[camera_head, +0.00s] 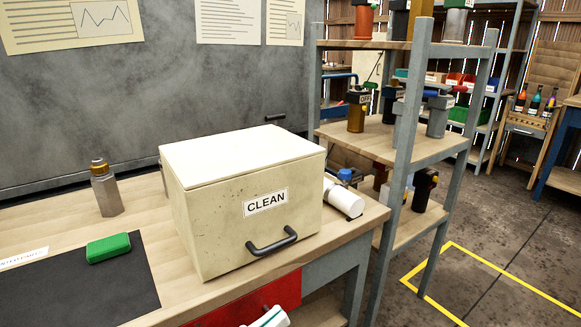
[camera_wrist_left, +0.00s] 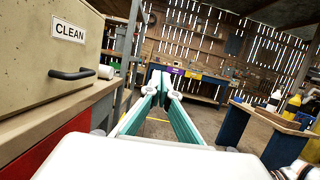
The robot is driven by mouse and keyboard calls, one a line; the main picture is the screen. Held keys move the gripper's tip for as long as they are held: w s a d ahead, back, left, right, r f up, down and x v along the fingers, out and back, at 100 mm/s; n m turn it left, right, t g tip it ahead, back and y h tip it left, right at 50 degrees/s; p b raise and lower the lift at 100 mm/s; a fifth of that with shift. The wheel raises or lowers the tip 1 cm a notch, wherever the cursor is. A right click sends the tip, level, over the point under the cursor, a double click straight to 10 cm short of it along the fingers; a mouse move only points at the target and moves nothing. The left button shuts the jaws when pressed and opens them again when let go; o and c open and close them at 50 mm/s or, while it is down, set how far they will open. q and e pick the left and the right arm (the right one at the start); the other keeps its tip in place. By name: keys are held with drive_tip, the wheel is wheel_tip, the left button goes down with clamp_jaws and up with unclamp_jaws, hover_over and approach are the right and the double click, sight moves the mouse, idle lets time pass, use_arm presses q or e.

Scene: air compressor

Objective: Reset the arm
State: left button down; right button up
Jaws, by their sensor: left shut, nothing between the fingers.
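My left gripper (camera_head: 270,318) shows only in part at the bottom edge of the head view, in front of the workbench and its red drawer front. In the left wrist view its two teal-padded fingers (camera_wrist_left: 162,80) come together at the tips, with nothing between them. It points past the bench into the room. The cream box labelled CLEAN (camera_head: 245,205) stands closed on the bench, behind and above the gripper in the head view. Its dark handle (camera_wrist_left: 73,73) is left of the fingers in the left wrist view, apart from them. My right gripper is not in view.
A white cylinder (camera_head: 344,199) lies beside the box. A shelf rack (camera_head: 400,150) holding several tools stands right of the bench. Floor with yellow lines (camera_head: 490,265) is open farther right.

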use_arm(q)
drive_tip(key=s+a+f+n+y, duration=0.2)
drive_tip(key=a+f+n+y, duration=0.2)
drive_tip(key=f+n, duration=0.5)
drive_tip(key=s+a+f+n+t+y, duration=0.15)
drive_tip(key=a+f+n+y, duration=0.35)
drive_tip(key=n, duration=0.8)
drive_tip(key=s+a+f+n+y, duration=0.3)
drive_tip(key=f+n, duration=0.5)
drive_tip(key=n, duration=0.4)
drive_tip(key=s+a+f+n+g+y, duration=0.2)
drive_tip(key=s+a+f+n+g, duration=0.1)
drive_tip(key=s+f+n, duration=0.45)
drive_tip(key=shift+n+g, duration=0.25)
drive_tip(key=shift+g, duration=0.1)
drive_tip(key=shift+s+a+r+p, duration=0.4)
drive_tip(key=shift+r+p, duration=0.45)
drive_tip(key=shift+p, duration=1.75)
drive_tip(key=shift+s+a+r+p, duration=0.35)
drive_tip(key=shift+r+p, duration=0.45)
drive_tip(key=shift+p, duration=1.75)
drive_tip(key=shift+s+a+r+p, duration=0.4)
drive_tip(key=shift+r+p, duration=0.45)
drive_tip(key=shift+p, duration=1.75)
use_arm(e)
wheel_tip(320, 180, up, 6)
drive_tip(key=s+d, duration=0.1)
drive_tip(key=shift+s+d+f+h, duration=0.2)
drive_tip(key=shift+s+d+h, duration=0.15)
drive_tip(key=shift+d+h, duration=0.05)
